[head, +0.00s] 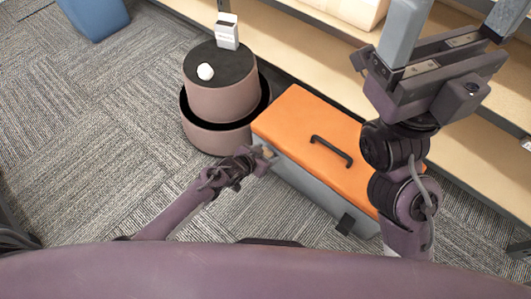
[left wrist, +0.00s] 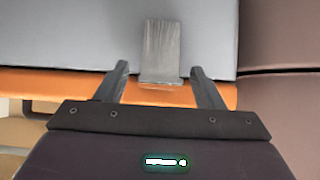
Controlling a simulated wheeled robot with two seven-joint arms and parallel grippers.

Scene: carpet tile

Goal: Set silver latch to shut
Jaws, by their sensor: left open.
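The silver latch (left wrist: 160,55) is a brushed metal plate on the toolbox front. In the left wrist view it runs from the grey body (left wrist: 70,35) across the edge of the orange lid (left wrist: 160,96). I cannot tell whether its end lies flat or stands off. My left gripper (left wrist: 160,82) is open, one finger on each side of the latch with gaps. In the head view my left gripper (head: 262,157) is at the left end of the toolbox front. The orange lid (head: 290,115) is down. My right gripper (head: 455,30) is open and empty, raised at upper right.
A black latch (head: 346,223) is on the right part of the toolbox front. A black handle (head: 331,150) is on the lid. A round brown stand (head: 208,104) with a white lump (head: 205,72) and small box (head: 227,32) is left of the toolbox. Wooden shelving (head: 290,50) is behind.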

